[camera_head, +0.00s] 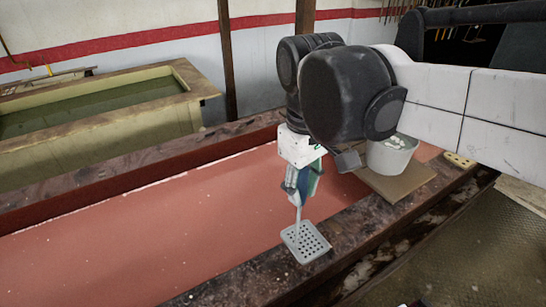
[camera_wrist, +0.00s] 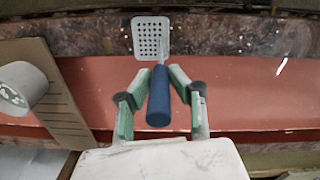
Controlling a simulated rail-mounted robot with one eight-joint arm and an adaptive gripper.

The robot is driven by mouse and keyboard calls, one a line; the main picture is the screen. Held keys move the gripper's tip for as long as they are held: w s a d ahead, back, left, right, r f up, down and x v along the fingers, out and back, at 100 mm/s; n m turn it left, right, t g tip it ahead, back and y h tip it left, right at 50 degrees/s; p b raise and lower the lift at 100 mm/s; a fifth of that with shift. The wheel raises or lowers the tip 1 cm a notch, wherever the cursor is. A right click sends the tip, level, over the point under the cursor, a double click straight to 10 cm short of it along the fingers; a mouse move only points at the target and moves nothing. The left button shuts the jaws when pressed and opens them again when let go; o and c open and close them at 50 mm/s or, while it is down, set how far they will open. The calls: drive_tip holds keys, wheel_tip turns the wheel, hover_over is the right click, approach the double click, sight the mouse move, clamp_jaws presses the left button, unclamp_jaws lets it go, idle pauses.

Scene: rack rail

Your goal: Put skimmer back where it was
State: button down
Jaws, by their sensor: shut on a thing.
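The skimmer has a grey perforated square head (camera_head: 305,241) and a blue handle. In the head view the head hangs low, over the stone-like near ledge of the red-floored trough. My gripper (camera_head: 297,190) is above it, shut on the skimmer's handle and pointing down. In the wrist view the blue handle (camera_wrist: 159,97) is between the green finger pads of my gripper (camera_wrist: 158,88), with the head (camera_wrist: 151,38) pointing away over the ledge. I cannot tell whether the head touches the ledge.
A bucket (camera_head: 391,154) with pale contents stands on a brown board (camera_head: 398,183) right of my gripper. A pale block with holes (camera_head: 459,160) lies on the ledge farther right. A basin of green liquid (camera_head: 95,108) is at the back left. The red trough floor (camera_head: 130,235) is clear.

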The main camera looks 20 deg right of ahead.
drive_tip(key=w+d+f, duration=0.3)
drive_tip(key=d+f, duration=0.4)
drive_tip(key=f, duration=0.1)
drive_tip(key=shift+w+f, duration=0.25)
drive_tip(key=shift+f, duration=0.1)
drive_tip(key=shift+f, duration=0.2)
drive_tip(key=c, duration=1.6)
unclamp_jaws()
drive_tip(key=shift+o, duration=0.2)
